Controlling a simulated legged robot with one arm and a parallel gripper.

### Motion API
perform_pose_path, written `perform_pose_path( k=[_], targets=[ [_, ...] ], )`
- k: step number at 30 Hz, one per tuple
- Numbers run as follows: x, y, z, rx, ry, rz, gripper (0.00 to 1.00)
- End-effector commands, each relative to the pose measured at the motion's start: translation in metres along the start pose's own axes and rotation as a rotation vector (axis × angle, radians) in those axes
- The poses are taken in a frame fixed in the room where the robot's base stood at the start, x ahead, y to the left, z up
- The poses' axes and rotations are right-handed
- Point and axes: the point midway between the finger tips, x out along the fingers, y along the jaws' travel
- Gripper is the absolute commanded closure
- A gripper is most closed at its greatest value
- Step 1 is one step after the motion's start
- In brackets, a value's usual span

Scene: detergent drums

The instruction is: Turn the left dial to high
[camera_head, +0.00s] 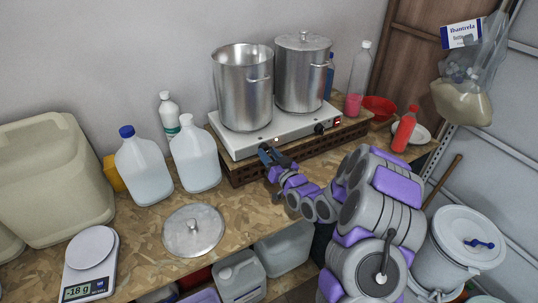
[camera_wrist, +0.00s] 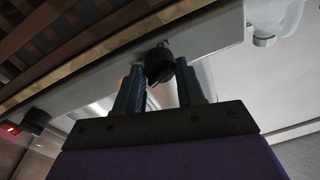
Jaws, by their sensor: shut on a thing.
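The two-burner hot plate (camera_head: 238,144) is white and stands on a brown slatted crate (camera_head: 243,172). My gripper (camera_head: 266,154) is at the left part of its front face, and it covers the left dial in the head view. In the wrist view, the black left dial (camera_wrist: 158,62) sits between the two fingertips of my gripper (camera_wrist: 160,72), which are shut on it. The right black dial (camera_head: 319,129) is free and also shows at the left of the wrist view (camera_wrist: 36,121), near a red-lit display. The left dial's setting cannot be read.
An open steel pot (camera_head: 243,90) and a lidded pot (camera_head: 302,75) stand on the hot plate. White jugs (camera_head: 143,168) stand to its left. A round lid (camera_head: 193,231) and a scale (camera_head: 91,262) lie on the wooden bench. A red-capped bottle (camera_head: 404,132) is at right.

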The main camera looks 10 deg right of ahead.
Motion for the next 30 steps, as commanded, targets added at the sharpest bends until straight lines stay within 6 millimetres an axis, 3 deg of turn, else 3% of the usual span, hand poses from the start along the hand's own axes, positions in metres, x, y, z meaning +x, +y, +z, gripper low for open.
perform_pose_path(
  k=[1,2,9,20,30],
  targets=[
    [0.001,0.001,-0.005,-0.004,0.011,0.001,0.92],
    [0.001,0.001,-0.005,-0.004,0.011,0.001,0.61],
    [0.001,0.001,-0.002,-0.002,0.005,0.001,0.38],
    [-0.004,0.001,-0.001,-0.002,0.002,0.001,0.36],
    [-0.052,0.002,0.0,0.002,0.0,0.004,0.36]
  ],
)
